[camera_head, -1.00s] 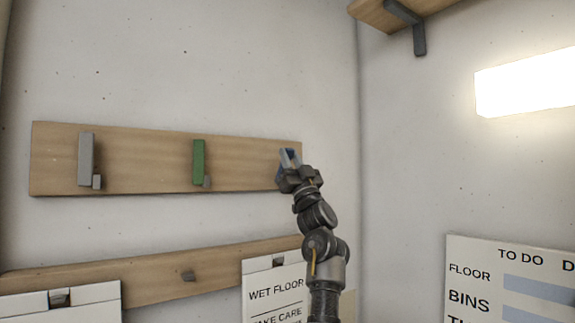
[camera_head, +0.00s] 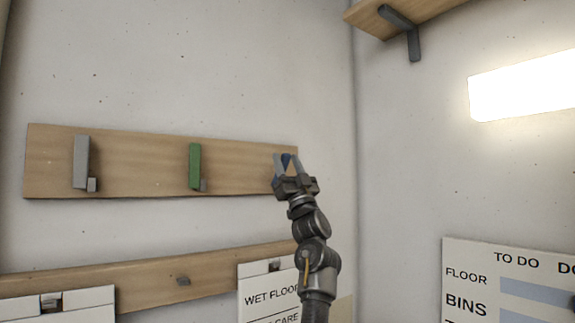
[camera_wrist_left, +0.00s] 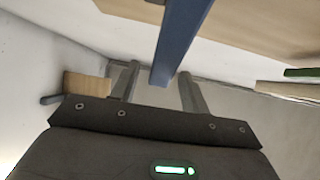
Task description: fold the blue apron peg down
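The blue apron peg (camera_head: 286,160) is at the right end of the upper wooden rail (camera_head: 140,165), mostly hidden behind my left gripper (camera_head: 287,159). In the left wrist view the peg is a long blue bar (camera_wrist_left: 180,38), its near end reaching between my left gripper's fingers (camera_wrist_left: 158,72). The fingers are apart, with a gap showing on each side of the bar. My right gripper is not in view.
A green peg (camera_head: 195,165) and a grey peg (camera_head: 81,160) stand upright on the same rail. A lower rail (camera_head: 210,270) carries hanging signs (camera_head: 265,295). A shelf with a bracket (camera_head: 412,40) is at the upper right. The wall between is bare.

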